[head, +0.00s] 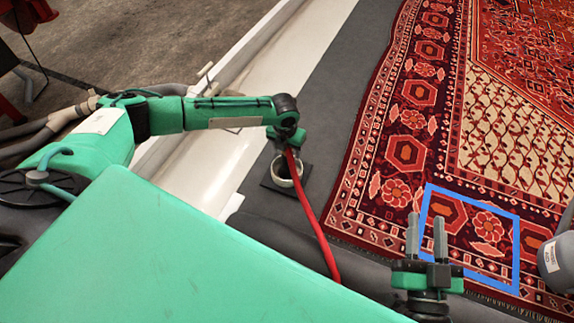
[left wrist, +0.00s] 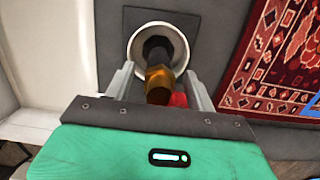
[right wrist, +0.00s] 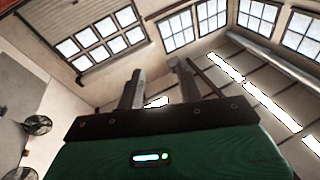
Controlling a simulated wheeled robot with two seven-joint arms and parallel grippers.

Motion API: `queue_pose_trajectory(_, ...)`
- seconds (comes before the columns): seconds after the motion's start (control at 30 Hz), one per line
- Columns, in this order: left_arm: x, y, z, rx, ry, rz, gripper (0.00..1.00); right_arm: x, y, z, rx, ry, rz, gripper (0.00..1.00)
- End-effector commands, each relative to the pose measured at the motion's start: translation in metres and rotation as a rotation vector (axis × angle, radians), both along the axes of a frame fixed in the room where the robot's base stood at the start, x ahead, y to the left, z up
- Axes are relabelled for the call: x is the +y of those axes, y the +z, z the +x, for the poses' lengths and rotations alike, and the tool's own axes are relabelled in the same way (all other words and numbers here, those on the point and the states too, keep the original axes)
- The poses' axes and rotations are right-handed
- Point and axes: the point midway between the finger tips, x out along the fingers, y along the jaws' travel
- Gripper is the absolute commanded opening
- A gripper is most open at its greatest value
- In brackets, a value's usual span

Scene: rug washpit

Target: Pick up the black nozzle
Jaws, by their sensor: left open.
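The black nozzle (left wrist: 156,47) shows in the left wrist view, its dark end inside a pale round cup (left wrist: 178,37) and a brass-orange part (left wrist: 160,80) toward me. My left gripper (left wrist: 158,88) is open, one finger on each side of the brass-orange part. I cannot tell whether they touch it. In the head view my left gripper (head: 290,137) is over the cup and hides most of the nozzle. My right gripper (head: 427,236) is open and empty, pointing up, with its fingers also in the right wrist view (right wrist: 158,85).
A red hose (head: 316,225) runs from beside my left gripper toward the lower middle. The cup stands on a dark square plate (head: 276,187). A patterned red rug (head: 400,150) lies at right, with a blue square outline (head: 423,215). A grey cylinder (head: 556,258) is at the right edge.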

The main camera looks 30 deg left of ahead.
Motion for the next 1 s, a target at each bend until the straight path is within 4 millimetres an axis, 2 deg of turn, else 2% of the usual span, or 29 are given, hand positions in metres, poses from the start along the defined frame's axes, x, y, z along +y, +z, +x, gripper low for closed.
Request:
queue_pose_trajectory(0.03, 0.0, -0.007, 0.0, 0.001, 0.0, 0.001, 0.56, -0.002, 0.005, 0.001, -0.036, -0.007, 0.009, 0.36)
queue_pose_trajectory(0.2, 0.001, -0.014, 0.001, 0.001, 0.0, 0.001, 0.56, -0.006, 0.019, 0.003, -0.102, -0.019, 0.025, 0.36)
queue_pose_trajectory(0.43, 0.001, -0.014, 0.001, 0.001, 0.0, 0.001, 0.56, -0.006, 0.021, 0.003, -0.107, -0.02, 0.026, 0.36)
queue_pose_trajectory(0.47, 0.001, -0.014, 0.001, 0.001, 0.0, 0.001, 0.54, -0.006, 0.021, 0.003, -0.107, -0.02, 0.026, 0.36)
queue_pose_trajectory(0.7, 0.001, -0.014, 0.001, 0.001, 0.0, 0.001, 0.07, -0.006, 0.021, 0.003, -0.106, -0.02, 0.025, 0.36)
queue_pose_trajectory(1.0, 0.0, -0.012, 0.001, 0.0, 0.0, 0.0, 0.07, -0.006, 0.021, 0.003, -0.105, -0.019, 0.024, 0.36)
